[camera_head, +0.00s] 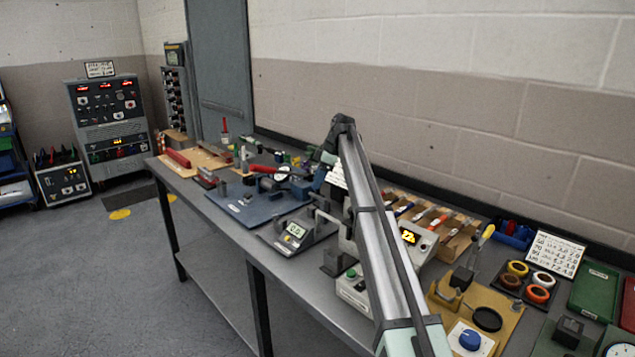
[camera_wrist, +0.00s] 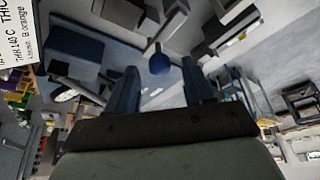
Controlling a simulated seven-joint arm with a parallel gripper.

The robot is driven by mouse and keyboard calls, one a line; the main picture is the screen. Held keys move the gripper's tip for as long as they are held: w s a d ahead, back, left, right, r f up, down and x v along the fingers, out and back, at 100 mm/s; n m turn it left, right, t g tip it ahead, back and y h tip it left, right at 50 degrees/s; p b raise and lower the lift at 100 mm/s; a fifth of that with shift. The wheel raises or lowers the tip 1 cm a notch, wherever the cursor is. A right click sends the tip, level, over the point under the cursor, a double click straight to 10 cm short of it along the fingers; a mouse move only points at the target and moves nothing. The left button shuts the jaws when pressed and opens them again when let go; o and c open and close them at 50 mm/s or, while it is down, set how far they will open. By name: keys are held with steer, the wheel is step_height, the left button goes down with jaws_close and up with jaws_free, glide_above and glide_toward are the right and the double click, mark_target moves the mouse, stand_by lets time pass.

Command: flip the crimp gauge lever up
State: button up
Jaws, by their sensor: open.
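A grey bench device with a lit green readout (camera_head: 296,231), which looks like the crimp gauge, sits near the front edge of the bench in the head view. Grey metal parts rise at its back right; I cannot make out its lever clearly there. In the wrist view a round blue knob (camera_wrist: 158,64), which may be the lever's end, shows beyond and between my fingertips, apart from both. My gripper (camera_wrist: 160,72) is open, with two dark blue fingers and nothing between them. In the head view my arm hides part of the bench and the gripper is hard to make out.
A blue mat (camera_head: 250,203) with tools lies left of the device. A box with a yellow readout (camera_head: 411,238) stands right of my arm. A white text card (camera_wrist: 18,30) is at the wrist view's upper left. The bench is crowded.

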steer(key=shift+a+f, duration=0.25)
steer(key=shift+f, duration=0.3)
jaws_close()
stand_by(0.5)
